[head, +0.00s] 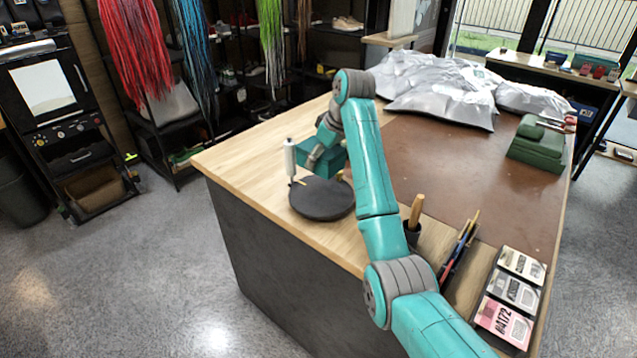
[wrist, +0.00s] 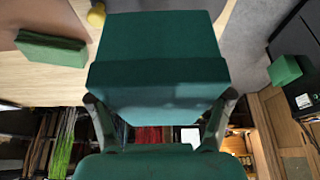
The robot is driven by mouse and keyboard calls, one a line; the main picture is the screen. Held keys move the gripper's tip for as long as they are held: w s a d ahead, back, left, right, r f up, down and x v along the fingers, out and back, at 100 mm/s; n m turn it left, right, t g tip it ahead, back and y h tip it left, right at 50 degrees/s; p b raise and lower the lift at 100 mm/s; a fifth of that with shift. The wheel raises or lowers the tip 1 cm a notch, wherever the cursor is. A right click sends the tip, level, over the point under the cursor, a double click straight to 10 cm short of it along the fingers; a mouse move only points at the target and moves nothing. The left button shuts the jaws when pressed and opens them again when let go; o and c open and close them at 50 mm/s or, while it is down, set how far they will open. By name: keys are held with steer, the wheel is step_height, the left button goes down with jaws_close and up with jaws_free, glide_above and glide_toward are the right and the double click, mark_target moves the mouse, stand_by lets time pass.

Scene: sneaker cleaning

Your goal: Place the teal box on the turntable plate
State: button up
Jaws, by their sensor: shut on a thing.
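The teal box (wrist: 158,50) fills the upper middle of the wrist view, between the two fingers of my gripper (wrist: 160,118). In the head view my gripper (head: 322,154) is shut on the teal box (head: 334,161), partly covering it. The turntable plate (head: 320,199) is a dark round disc on the wooden table near its front left edge. The box appears above the plate's far side; the exact gap between them is hard to tell.
A white cylinder (head: 290,158) stands close left of the box, by the plate's edge. Green boxes (head: 538,145) and grey bags (head: 435,85) sit farther back.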

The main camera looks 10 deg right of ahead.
mark_target(318, 192)
step_height(318, 192, down, 9)
steer(key=shift+f, duration=0.1)
stand_by(0.4)
steer(key=o, duration=1.3)
steer(key=shift+c, duration=0.2)
